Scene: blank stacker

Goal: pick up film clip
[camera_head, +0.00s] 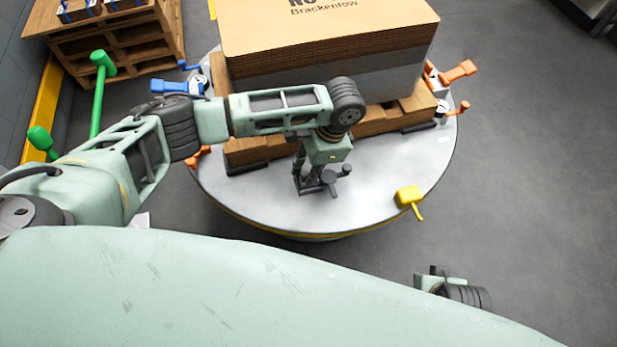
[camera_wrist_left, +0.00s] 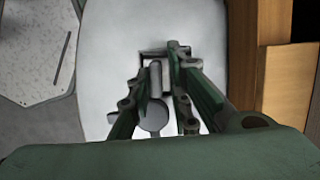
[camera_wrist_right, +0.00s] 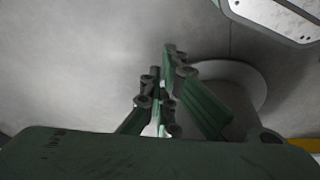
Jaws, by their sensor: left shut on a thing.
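The film clip I see at my left gripper is grey, with a rod-like part and a round flat knob (camera_wrist_left: 153,116). In the head view the clip (camera_head: 331,178) is at the front of the round table, partly hidden by the fingers. My left gripper (camera_head: 314,184) points down there and is shut on the clip, its fingers on both sides of the rod. My right gripper (camera_wrist_right: 163,80) has its fingers together, with nothing visible between them. In the head view only part of my right wrist shows, at lower right, off the table.
A round grey table (camera_head: 375,205) carries a pallet (camera_head: 260,150) with a cardboard stack (camera_head: 325,35). A yellow clip (camera_head: 409,196), orange clips (camera_head: 458,71) and a blue clip (camera_head: 175,86) lie around its rim. A wooden pallet stack (camera_head: 130,45) stands at back left. Floor is clear at right.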

